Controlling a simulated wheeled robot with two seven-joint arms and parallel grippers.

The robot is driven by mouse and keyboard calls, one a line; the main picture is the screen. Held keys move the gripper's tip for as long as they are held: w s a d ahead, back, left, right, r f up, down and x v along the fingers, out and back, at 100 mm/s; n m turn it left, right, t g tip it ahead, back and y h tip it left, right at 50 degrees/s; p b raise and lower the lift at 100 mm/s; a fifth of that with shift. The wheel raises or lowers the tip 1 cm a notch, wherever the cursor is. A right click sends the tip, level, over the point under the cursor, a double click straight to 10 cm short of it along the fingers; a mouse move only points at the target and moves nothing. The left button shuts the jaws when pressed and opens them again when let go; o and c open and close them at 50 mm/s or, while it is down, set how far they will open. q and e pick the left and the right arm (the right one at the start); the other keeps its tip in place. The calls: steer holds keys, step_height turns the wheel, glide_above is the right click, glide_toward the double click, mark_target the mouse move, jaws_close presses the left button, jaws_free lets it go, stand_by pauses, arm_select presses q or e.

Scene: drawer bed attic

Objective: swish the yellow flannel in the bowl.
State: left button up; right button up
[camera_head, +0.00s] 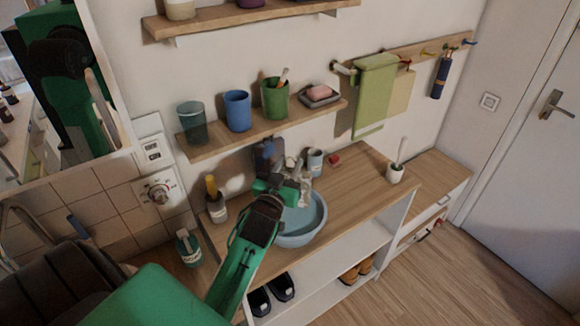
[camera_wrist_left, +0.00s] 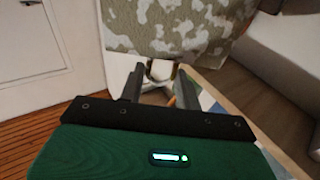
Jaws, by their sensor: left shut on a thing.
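The blue bowl (camera_head: 300,240) stands on the wooden worktop. My left forearm hides the bowl's left side. My right gripper is not in view.
On the worktop (camera_head: 360,185) are a bottle with a yellow top (camera_head: 213,200), a grey-white cup (camera_head: 315,160), a red block (camera_head: 335,160) and a white brush holder (camera_head: 396,173). A shelf of cups (camera_head: 238,112) hangs above. A green towel (camera_head: 375,95) hangs on the rail.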

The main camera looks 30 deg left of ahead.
arm_select(q)
step_height(320, 180, down, 12)
steer(key=b, duration=0.7)
steer(key=shift+r, duration=0.2)
steer(key=shift+w+d, duration=0.2)
steer(key=shift+w, duration=0.3)
steer(key=shift+w+d, duration=0.2)
steer(key=shift+w, duration=0.25)
steer(key=shift+s+a+p, duration=0.2)
steer(key=shift+s+p, duration=0.15)
steer(key=shift+s, duration=0.15)
steer(key=shift+s+a+p, duration=0.2)
steer(key=shift+s+p, duration=0.15)
steer(key=shift+s, duration=0.1)
